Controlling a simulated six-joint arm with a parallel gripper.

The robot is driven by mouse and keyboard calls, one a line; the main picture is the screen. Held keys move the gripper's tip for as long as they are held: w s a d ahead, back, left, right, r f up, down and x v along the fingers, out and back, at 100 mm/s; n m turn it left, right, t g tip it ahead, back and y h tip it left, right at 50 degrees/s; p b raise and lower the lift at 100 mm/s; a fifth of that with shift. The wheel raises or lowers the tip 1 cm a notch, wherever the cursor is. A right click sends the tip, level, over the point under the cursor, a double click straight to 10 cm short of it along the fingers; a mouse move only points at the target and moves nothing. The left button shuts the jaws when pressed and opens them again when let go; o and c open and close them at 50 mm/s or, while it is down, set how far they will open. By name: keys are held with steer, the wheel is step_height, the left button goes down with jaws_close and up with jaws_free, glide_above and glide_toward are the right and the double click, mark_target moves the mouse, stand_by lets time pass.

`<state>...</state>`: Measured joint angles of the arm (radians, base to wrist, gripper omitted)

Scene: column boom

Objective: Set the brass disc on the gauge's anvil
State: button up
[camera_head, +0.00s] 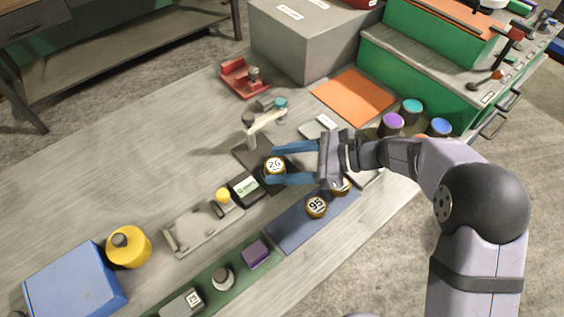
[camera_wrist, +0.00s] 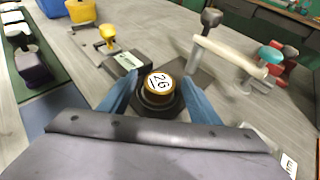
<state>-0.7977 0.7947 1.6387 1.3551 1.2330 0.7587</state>
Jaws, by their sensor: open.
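The brass disc marked 26 (camera_head: 275,166) rests flat on a dark round anvil (camera_wrist: 158,107), its label upward; it also shows in the wrist view (camera_wrist: 158,84). The gauge has a dark base plate (camera_head: 247,155), a post with a pale arm (camera_head: 265,122) and a display box (camera_head: 245,188). My gripper (camera_head: 271,165) is open, with its blue fingers on either side of the disc; the wrist view (camera_wrist: 158,79) shows gaps beside it. The pale arm stands off to one side of the disc. The fingers hide part of the base.
A brass disc marked 95 (camera_head: 316,206) lies on a blue mat (camera_head: 290,226); another disc (camera_head: 341,188) is partly hidden by my gripper. A metal fixture with a yellow knob (camera_head: 200,232) stands left. A grey box (camera_head: 308,42) is behind.

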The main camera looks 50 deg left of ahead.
steer(key=shift+w+d+r, duration=0.15)
steer(key=shift+w+d, duration=0.05)
steer(key=b+v, duration=0.2)
steer(key=v, duration=0.9)
steer(key=shift+w+d, duration=0.1)
steer(key=shift+d, duration=0.1)
steer(key=shift+w+d, duration=0.1)
steer(key=shift+d, duration=0.2)
steer(key=s+d+n+t+h+p, duration=0.1)
steer(key=d+n+t+h+p, duration=0.3)
steer(key=d, duration=1.6)
steer(key=s+d+n+t+h+p, duration=0.1)
steer(key=d+n+t+h+p, duration=0.4)
steer(key=d, duration=1.6)
steer(key=shift+d+n+h+p, duration=0.2)
steer(key=shift+n+h+p, duration=0.1)
steer(key=shift+h+p, duration=0.15)
steer(key=shift+s, duration=0.15)
steer(key=shift+c, duration=0.6)
